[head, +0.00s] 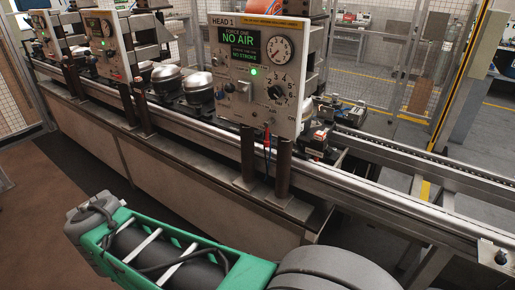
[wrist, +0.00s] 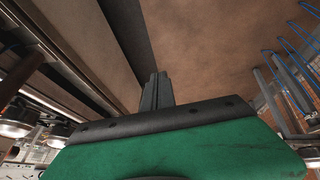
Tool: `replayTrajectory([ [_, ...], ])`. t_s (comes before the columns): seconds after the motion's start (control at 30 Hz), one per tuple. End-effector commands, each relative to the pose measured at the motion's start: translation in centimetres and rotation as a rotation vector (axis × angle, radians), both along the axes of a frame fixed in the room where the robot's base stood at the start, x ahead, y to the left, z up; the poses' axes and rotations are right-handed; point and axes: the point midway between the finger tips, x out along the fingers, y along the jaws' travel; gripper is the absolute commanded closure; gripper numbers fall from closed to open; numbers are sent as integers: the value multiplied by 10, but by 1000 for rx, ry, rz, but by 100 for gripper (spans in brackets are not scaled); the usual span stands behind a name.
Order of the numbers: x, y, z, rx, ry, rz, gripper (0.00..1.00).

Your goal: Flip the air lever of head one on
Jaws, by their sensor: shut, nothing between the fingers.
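The white HEAD 1 panel (head: 218,62) stands on two posts at the line in the head view. Its green display reads "FORCE ONE NO AIR" and "NO STROKE". A round gauge (head: 279,49), a green light (head: 253,71), a numbered dial (head: 279,90) and a small pale switch-like lever (head: 243,88) are on it. I cannot read which small control is the air lever or its position. My gripper (wrist: 156,88) shows in the wrist view with its dark fingers together and empty, over brown floor. It touches no panel. My arm crosses the bottom of the head view, apart from the panel.
Silver compressors (head: 168,78) stand on the line beside the panel. Two similar panels (head: 108,45) stand farther left. A long metal rail (head: 350,195) runs along the line's front. Open brown floor (head: 40,170) lies at the left. A mesh fence (head: 385,75) stands behind.

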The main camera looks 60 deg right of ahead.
Motion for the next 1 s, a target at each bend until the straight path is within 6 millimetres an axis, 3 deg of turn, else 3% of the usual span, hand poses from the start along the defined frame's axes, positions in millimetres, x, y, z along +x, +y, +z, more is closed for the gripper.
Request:
replayTrajectory([
  [0.03,16,-53,-22,-111,-34,-63,100],
  [0.13,25,-174,-20,-423,-56,-175,100],
  [0.2,9,-251,-9,-667,0,-240,100],
  [0.3,-32,-332,14,-987,163,-304,100],
  [0.33,-45,-348,22,-1066,220,-317,100],
  [0.4,-69,-373,39,-1212,346,-333,100],
  [0.5,-84,-385,57,-1309,445,-339,100],
  [0.83,-86,-387,63,-1319,454,-338,100],
  [1.0,-88,-406,63,-1317,455,-341,100],
])
